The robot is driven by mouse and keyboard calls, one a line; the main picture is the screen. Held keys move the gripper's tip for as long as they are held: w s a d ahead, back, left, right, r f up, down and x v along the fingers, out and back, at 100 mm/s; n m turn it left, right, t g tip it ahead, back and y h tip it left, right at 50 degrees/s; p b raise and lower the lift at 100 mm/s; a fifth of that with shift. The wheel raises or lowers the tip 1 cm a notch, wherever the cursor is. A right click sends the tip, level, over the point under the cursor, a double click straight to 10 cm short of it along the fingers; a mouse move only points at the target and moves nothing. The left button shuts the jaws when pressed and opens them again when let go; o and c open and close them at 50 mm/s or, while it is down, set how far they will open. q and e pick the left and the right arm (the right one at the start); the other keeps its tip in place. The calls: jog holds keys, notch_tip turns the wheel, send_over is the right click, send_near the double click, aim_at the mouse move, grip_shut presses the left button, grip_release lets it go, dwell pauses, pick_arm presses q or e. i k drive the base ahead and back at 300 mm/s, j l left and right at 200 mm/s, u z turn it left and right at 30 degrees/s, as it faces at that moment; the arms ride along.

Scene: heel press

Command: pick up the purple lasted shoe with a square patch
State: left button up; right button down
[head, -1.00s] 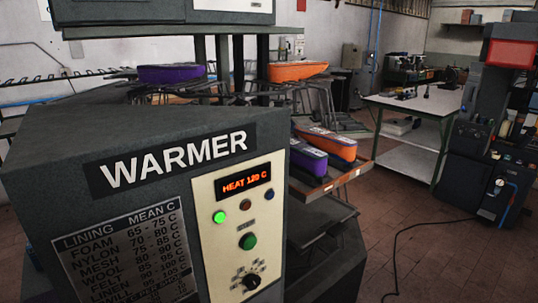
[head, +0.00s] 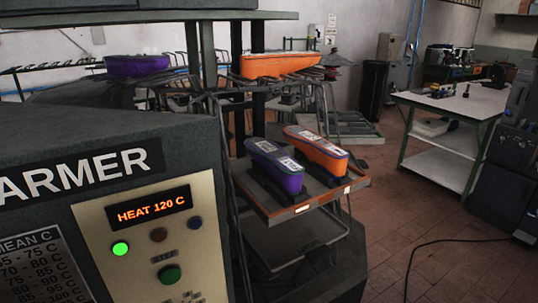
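Two purple lasted shoes are in the head view. One purple shoe (head: 276,166) stands on the low wooden tray beside an orange shoe (head: 316,149); a whitish label or patch shows on its top, but its shape is too small to tell. The other purple shoe (head: 137,66) lies on the upper rack at the left, and no patch can be made out on it. A second orange shoe (head: 281,65) lies on the upper rack at the centre. Neither of my grippers is in view.
The grey warmer (head: 182,139) fills the lower left, its display reading HEAT 120 C. The wooden tray (head: 296,210) juts out behind it. A white-topped table (head: 458,103) and a dark machine (head: 507,180) stand at right. Open tiled floor (head: 385,215) carries a black cable (head: 415,255).

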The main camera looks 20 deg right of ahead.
aim_at(287, 173)
jog(key=l+u, duration=0.15)
jog(key=l, duration=1.15)
jog(key=l+u, duration=0.2)
jog(key=l, duration=1.1)
jog(key=k, duration=0.05)
